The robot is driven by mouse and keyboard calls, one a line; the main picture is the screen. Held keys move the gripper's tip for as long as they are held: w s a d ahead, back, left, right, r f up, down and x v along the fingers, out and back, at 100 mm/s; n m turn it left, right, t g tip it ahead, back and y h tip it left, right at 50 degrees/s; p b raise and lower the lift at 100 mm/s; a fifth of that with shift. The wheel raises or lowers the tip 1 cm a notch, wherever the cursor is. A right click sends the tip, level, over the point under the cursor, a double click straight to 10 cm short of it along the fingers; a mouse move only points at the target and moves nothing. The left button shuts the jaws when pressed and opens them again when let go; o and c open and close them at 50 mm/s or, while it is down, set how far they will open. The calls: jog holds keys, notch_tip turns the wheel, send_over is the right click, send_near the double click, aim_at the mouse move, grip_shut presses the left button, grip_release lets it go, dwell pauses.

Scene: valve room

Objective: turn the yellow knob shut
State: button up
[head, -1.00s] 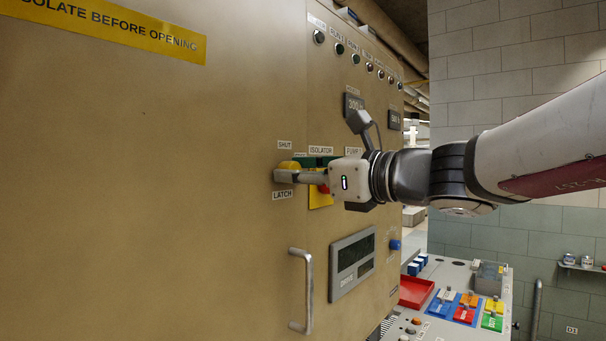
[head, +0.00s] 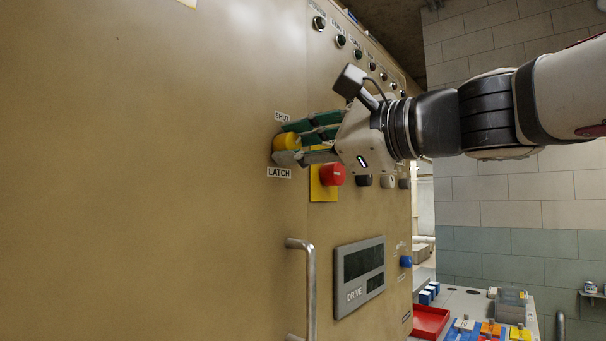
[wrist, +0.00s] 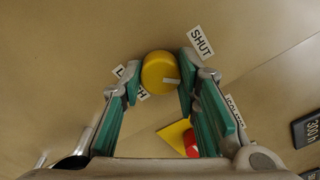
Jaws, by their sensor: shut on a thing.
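The yellow knob (head: 286,142) sits on the tan cabinet door between the SHUT label (head: 283,117) above and the LATCH label (head: 279,173) below. My gripper (head: 287,141) is shut on it, one finger above and one below in the head view. In the wrist view the yellow knob (wrist: 158,72) lies between the fingertips of my gripper (wrist: 159,85). A pale mark on its face points right in that view, below the SHUT label (wrist: 200,41). The LATCH label (wrist: 131,80) is partly hidden by a finger.
A red button (head: 332,174) on a yellow plate (head: 322,190) is just right of the knob, close under my fingers. A vertical door handle (head: 310,290) and a DRIVE display (head: 360,277) are lower down. The door left of the knob is bare.

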jog(key=n+b, duration=0.9)
jog(key=shift+f+b, duration=0.1)
jog(key=shift+b, duration=0.2)
dwell(0.4)
jog(key=o, duration=1.2)
jog(key=v, duration=1.2)
jog(key=shift+w, duration=0.1)
